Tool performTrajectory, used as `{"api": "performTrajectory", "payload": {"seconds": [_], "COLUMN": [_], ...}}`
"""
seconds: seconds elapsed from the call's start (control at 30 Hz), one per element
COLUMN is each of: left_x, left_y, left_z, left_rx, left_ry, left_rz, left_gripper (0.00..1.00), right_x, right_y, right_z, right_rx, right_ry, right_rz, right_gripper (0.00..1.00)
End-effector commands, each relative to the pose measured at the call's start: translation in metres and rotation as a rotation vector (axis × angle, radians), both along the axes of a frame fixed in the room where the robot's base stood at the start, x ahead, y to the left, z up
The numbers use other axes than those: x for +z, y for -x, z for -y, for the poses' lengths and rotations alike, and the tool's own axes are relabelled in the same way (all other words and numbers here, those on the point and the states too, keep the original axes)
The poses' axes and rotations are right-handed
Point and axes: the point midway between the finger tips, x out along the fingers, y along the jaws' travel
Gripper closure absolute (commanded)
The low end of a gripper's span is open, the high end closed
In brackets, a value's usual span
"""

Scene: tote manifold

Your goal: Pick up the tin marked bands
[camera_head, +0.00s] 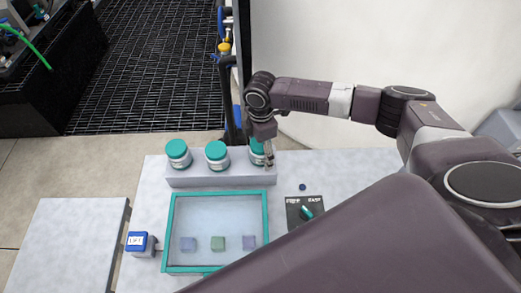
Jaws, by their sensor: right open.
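My right gripper (268,160) points down at the right tin and is open. It overlaps the tin's right side in the picture; I cannot tell whether it touches it. My left gripper is not in view.
A teal-rimmed tray (168,229) holds several small blocks in front of the tins. A dial switch panel (305,211) lies right of it. A blue-topped box (138,242) stands left of the tray. Dark pipes rise behind the table. My right arm covers the lower right.

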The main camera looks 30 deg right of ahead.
Motion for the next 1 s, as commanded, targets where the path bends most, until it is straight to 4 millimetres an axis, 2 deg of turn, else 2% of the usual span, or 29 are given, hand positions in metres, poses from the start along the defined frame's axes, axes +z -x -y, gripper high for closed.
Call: {"api": "performTrajectory", "payload": {"seconds": [0.17,0.6,0.87,1.0], "left_x": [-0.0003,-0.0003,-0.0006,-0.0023], "left_y": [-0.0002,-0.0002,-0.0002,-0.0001], "left_z": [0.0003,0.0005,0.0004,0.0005], "left_rx": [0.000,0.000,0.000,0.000], "left_ry": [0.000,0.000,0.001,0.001], "left_rz": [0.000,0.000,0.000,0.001], "left_gripper": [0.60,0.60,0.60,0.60], "right_x": [-0.0004,0.0002,0.0015,0.0092], "right_y": [0.0000,-0.0001,-0.0005,-0.0010], "right_z": [-0.0002,-0.0002,-0.0003,-0.0005], "right_rx": [0.000,0.000,0.000,0.000], "right_ry": [0.000,0.000,-0.001,-0.002], "right_rz": [0.000,0.000,0.001,0.002], "right_gripper": [0.30,0.76,0.76,0.76]}}
